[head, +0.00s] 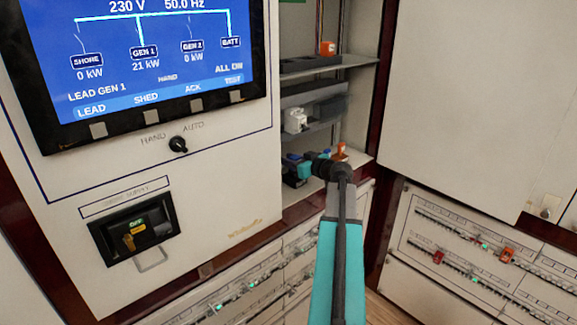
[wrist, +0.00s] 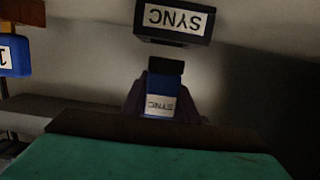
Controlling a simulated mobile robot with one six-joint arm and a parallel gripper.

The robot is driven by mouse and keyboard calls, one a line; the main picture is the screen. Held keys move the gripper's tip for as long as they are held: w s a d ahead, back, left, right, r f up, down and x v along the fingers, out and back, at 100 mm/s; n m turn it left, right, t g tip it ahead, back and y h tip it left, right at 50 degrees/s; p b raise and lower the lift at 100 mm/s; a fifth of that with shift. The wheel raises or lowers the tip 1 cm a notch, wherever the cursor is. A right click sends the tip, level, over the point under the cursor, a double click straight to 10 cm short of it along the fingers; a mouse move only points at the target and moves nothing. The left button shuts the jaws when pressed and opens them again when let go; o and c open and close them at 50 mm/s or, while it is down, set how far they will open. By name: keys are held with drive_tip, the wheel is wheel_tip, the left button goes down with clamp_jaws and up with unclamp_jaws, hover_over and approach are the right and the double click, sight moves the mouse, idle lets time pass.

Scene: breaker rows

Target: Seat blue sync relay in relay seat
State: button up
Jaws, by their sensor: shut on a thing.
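The blue sync relay (wrist: 161,99) is in the middle of the wrist view, its white SYNC label upside down. My gripper (wrist: 160,112) is shut on it; the dark jaws show beside and behind it. A dark block with an upside-down SYNC label (wrist: 176,20), apparently the relay seat, is above the relay in the wrist view. A gap shows between them, so the relay looks apart from it. In the head view my gripper (head: 303,166) reaches into the lower part of the open cabinet bay, and my wrist hides much of what is there.
A blue block labelled 1 (wrist: 14,55) is at the left of the wrist view. In the head view, a white device (head: 295,120) stands on the middle shelf, an orange one (head: 327,48) on the upper shelf. An orange-topped piece (head: 341,151) is close to my wrist.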

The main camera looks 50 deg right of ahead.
drive_tip(key=shift+w, duration=0.15)
drive_tip(key=shift+f+p, duration=0.7)
drive_tip(key=shift+f, duration=1.05)
drive_tip(key=shift+f+b, duration=0.25)
drive_tip(key=shift+b, duration=0.25)
drive_tip(key=o, duration=1.1)
drive_tip(key=shift+r+p, duration=0.35)
drive_tip(key=shift+p, duration=0.2)
drive_tip(key=b+v, duration=0.3)
drive_tip(key=v, duration=0.9)
